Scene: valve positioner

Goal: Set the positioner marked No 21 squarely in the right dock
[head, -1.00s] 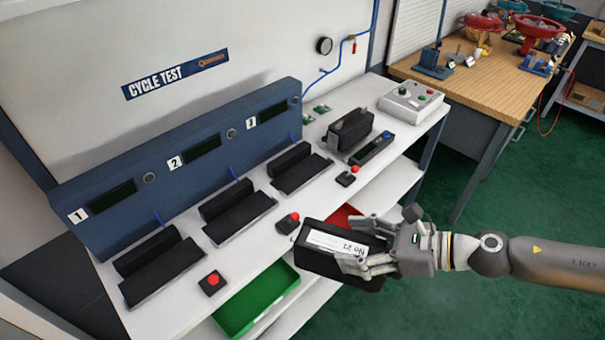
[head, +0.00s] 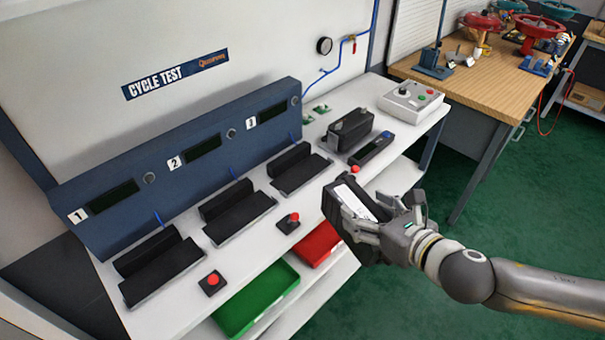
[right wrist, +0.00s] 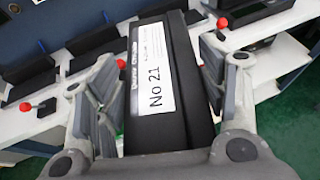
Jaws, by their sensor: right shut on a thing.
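The positioner marked No 21 (head: 349,207) is a black box with a white label. My right gripper (head: 368,222) is shut on it and holds it in the air in front of the bench's front edge, turned and tilted in the head view. In the right wrist view the positioner (right wrist: 180,115) lies between the two fingers of my right gripper (right wrist: 160,85), its label readable. The right dock (head: 300,176), under the number 3, is a black cradle and shows empty. The middle dock (head: 238,213) and left dock (head: 160,268) are empty too. My left gripper is not in view.
Red buttons (head: 212,282) stand along the bench front. A black device (head: 350,130) and a handheld unit (head: 372,148) lie right of the right dock. A grey control box (head: 412,100) is farther right. Green (head: 255,300) and red (head: 316,243) bins sit below the bench top.

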